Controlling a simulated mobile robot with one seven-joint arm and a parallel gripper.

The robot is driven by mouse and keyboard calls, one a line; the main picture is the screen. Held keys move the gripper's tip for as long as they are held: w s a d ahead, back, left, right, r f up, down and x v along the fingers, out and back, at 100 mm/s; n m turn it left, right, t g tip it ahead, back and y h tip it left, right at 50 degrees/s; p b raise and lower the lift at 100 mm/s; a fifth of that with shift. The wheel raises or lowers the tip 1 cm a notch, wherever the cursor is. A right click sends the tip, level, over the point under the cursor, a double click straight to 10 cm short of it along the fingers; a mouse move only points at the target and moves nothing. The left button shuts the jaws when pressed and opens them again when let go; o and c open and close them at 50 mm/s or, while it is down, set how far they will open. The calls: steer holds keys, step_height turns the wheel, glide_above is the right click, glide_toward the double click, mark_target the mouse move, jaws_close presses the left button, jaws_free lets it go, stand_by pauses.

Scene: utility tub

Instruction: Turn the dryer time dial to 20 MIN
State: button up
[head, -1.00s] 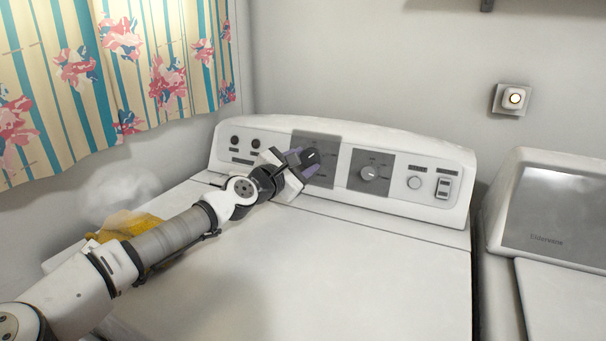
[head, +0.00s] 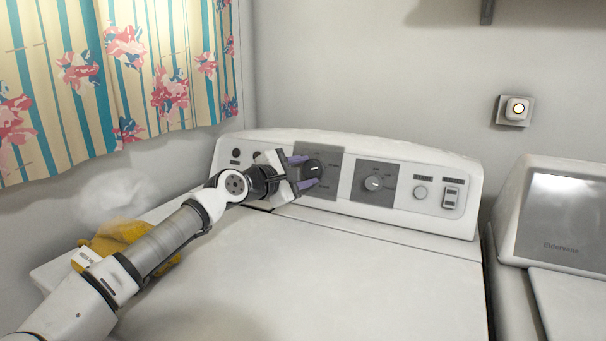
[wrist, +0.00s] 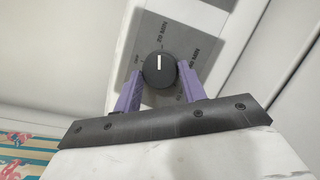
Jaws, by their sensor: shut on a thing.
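The dryer time dial (head: 313,169) is a round black knob on a grey plate of the dryer's control panel. It also shows in the wrist view (wrist: 158,72), where its white pointer line points up in the picture, toward a printed label at the plate's top. My gripper (head: 311,171) is shut on the dial, with one purple finger on each side of the knob. In the wrist view the fingers (wrist: 160,68) flank the knob left and right. Part of the plate's left side is hidden by my gripper in the head view.
A second dial (head: 373,184) sits to the right, then a round button (head: 420,193) and a rocker switch (head: 450,196). A yellow cloth-like item (head: 125,235) lies on the dryer top (head: 290,270) beside my arm. The right of the top is clear.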

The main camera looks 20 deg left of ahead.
steer(key=o, duration=1)
steer(key=shift+c, duration=0.2)
steer(key=b+v, duration=0.1)
steer(key=v, duration=1.3)
steer(key=shift+b, duration=0.35)
